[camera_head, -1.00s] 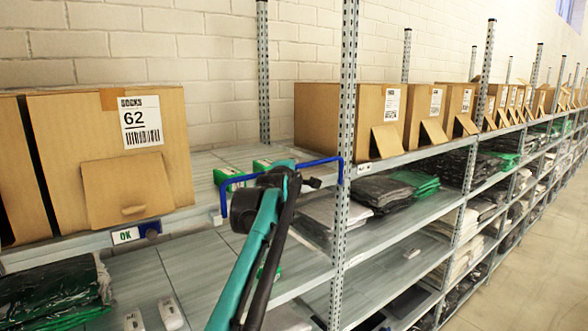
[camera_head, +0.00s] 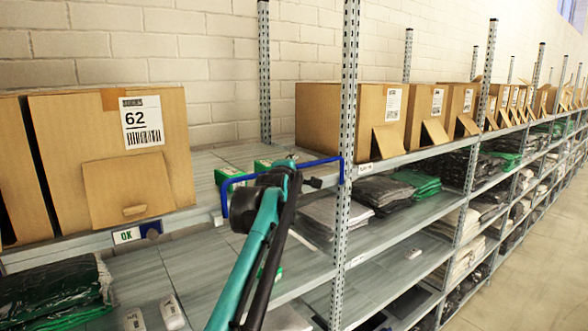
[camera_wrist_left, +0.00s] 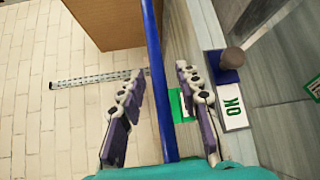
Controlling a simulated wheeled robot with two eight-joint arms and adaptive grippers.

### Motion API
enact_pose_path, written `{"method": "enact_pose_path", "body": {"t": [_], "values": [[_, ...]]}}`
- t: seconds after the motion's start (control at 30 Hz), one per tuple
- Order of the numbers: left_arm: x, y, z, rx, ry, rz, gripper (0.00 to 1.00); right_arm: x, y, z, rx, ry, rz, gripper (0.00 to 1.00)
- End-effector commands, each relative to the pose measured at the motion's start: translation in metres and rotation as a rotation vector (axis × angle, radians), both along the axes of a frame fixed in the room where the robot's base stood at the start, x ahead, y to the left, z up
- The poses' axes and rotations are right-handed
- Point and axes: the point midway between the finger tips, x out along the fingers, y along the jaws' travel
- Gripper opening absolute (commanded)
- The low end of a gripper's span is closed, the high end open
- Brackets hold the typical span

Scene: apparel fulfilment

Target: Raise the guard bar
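The blue guard bar (camera_head: 312,163) runs across the front of the open shelf bay, between the carton marked 62 and the upright. It is low, just above the shelf edge. My left gripper (camera_head: 264,181) is at the bar's left part and hides some of it. In the left wrist view, the bar (camera_wrist_left: 154,60) passes between the two fingers of my left gripper (camera_wrist_left: 160,74). The fingers are apart, with a gap on each side of the bar. My right gripper is not in view.
Carton 62 (camera_head: 75,145) stands left of the bay, and more cartons (camera_head: 375,110) stand right of the metal upright (camera_head: 346,130). Green and white boxes (camera_head: 228,176) lie behind the bar. An OK label (camera_head: 126,235) is on the shelf edge. Lower shelves hold bagged garments (camera_head: 50,290).

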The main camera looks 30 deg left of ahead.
Motion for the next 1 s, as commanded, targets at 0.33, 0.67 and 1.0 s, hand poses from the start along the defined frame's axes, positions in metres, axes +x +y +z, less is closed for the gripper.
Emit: {"method": "enact_pose_path", "body": {"t": [0.33,0.67,1.0], "values": [[-0.062,-0.025,0.007,-0.001,0.000,0.000,0.34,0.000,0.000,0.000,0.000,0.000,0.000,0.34],[-0.102,-0.042,0.013,0.000,0.000,0.000,0.34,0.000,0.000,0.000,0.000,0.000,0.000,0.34],[-0.105,-0.043,0.013,0.000,0.000,0.000,0.34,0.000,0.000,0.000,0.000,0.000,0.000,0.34]]}}
